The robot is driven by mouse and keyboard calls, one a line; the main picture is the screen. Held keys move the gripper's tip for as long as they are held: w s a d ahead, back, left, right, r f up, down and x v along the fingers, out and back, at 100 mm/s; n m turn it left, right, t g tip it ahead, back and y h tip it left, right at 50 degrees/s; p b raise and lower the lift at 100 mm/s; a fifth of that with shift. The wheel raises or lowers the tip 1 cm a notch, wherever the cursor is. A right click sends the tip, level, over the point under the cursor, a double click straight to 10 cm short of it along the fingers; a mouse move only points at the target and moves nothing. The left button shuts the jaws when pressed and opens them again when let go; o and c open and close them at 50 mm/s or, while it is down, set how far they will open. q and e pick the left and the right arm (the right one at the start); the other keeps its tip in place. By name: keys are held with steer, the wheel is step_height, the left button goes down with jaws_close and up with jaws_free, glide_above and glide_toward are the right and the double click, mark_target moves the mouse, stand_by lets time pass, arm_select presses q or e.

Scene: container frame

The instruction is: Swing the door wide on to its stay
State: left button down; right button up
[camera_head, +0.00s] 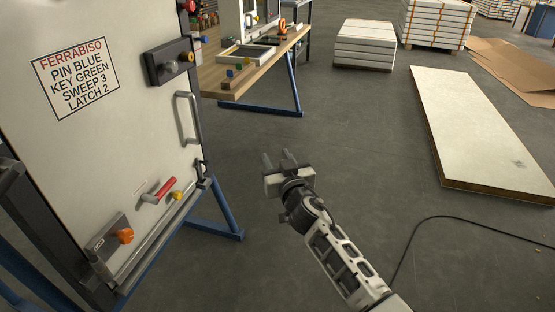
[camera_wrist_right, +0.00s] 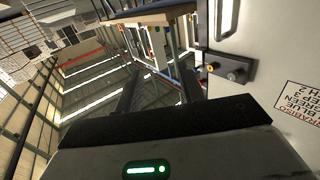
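The white door (camera_head: 90,150) stands at the left of the head view, with a printed sign on it. A grey bar handle (camera_head: 187,118) is near its right edge, below a dark lock block (camera_head: 169,62) with knobs. Low on the door are a red-handled lever (camera_head: 160,190) and an orange knob (camera_head: 125,236). My right gripper (camera_head: 277,159) is open and empty, right of the door and apart from it. In the right wrist view its fingers (camera_wrist_right: 160,92) are spread, and the door handle (camera_wrist_right: 228,18) shows at upper right. I cannot tell which part is the stay. My left gripper is out of view.
Behind the door is a wooden workbench (camera_head: 225,80) with blue legs and small parts. Stacked white panels (camera_head: 365,46) stand at the back, and a large flat panel (camera_head: 480,130) lies at right. A black cable (camera_head: 440,218) crosses the floor at lower right. Open floor surrounds my right gripper.

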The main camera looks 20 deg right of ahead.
steer(key=s, duration=1.6)
steer(key=shift+d+p, duration=0.15)
steer(key=shift+p, duration=0.3)
